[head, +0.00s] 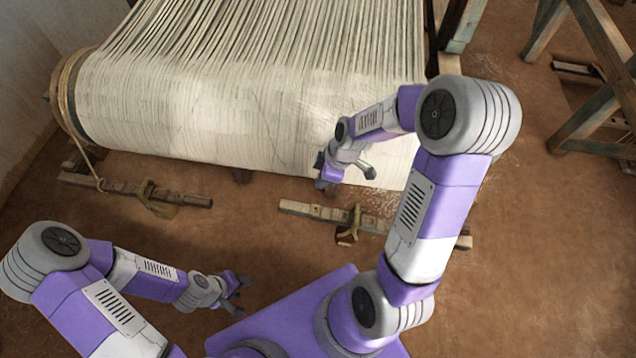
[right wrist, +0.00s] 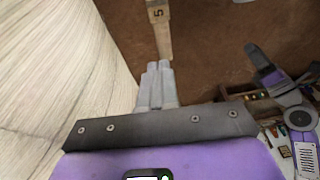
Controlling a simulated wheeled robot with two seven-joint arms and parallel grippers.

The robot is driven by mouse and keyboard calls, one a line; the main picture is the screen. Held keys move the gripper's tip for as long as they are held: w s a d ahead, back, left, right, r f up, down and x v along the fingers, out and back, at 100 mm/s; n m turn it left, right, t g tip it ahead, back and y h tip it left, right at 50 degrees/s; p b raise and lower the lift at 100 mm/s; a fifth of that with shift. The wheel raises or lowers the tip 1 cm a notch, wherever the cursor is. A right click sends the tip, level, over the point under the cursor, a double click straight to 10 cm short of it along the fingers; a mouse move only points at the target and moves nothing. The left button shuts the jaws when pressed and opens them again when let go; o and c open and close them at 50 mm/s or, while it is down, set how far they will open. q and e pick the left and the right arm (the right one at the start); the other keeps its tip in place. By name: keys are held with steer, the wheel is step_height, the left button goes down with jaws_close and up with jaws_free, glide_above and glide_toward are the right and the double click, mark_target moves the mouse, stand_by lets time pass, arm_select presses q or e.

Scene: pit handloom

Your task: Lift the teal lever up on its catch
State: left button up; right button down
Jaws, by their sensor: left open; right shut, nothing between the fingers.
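I cannot make out a clearly teal lever in either view; a worn bar (head: 300,208) with a wooden end piece lies low in front of the cloth roll. My left gripper (head: 240,295) is open and empty, low over the floor at the lower left.
The cloth roll (head: 190,115) with pale warp threads fills the upper left. Another wooden bar with a strap (head: 135,190) lies at its left front. Greenish timber posts (head: 466,28) stand at the top right, and a wooden frame (head: 590,110) beyond.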

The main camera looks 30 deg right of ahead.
steer(key=p+v, duration=0.2)
steer(key=v, duration=0.3)
steer(key=shift+a+f, duration=0.1)
